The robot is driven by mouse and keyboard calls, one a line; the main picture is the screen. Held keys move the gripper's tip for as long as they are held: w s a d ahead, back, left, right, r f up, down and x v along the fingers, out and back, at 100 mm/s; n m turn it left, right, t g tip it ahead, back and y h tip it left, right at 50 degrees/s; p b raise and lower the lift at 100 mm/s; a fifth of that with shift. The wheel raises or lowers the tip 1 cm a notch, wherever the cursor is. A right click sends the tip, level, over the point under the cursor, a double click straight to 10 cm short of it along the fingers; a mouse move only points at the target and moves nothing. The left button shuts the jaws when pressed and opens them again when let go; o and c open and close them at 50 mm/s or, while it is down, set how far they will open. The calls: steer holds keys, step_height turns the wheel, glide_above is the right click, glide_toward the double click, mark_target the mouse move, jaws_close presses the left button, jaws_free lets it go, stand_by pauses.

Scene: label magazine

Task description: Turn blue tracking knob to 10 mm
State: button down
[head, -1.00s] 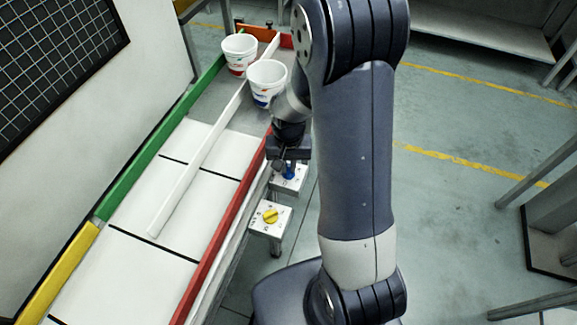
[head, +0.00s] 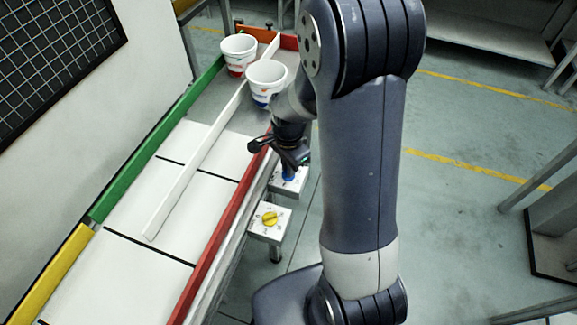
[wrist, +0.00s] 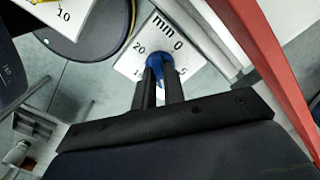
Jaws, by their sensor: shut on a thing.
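The blue tracking knob (wrist: 157,66) sits on a white dial plate (wrist: 127,62) marked "mm", 0, 5, 15 and 20. The lower part of the dial is hidden by my fingers, and no 10 shows on it. My gripper (wrist: 160,78) is shut on the blue knob, with one finger on each side. In the head view my gripper (head: 292,166) is at the blue knob (head: 288,175), beside the red rail. The knob's pointer cannot be made out.
A yellow knob (head: 269,219) on its own plate stands in front of the blue one. The red rail (head: 232,215) runs close on the left. Two white cups (head: 238,56) (head: 267,82) stand at the conveyor's far end. Open floor lies right.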

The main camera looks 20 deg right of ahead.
steer(key=shift+m, duration=1)
steer(key=c, duration=1.5)
jaws_free()
step_height(320, 180, up, 11)
steer(key=shift+f, duration=0.1)
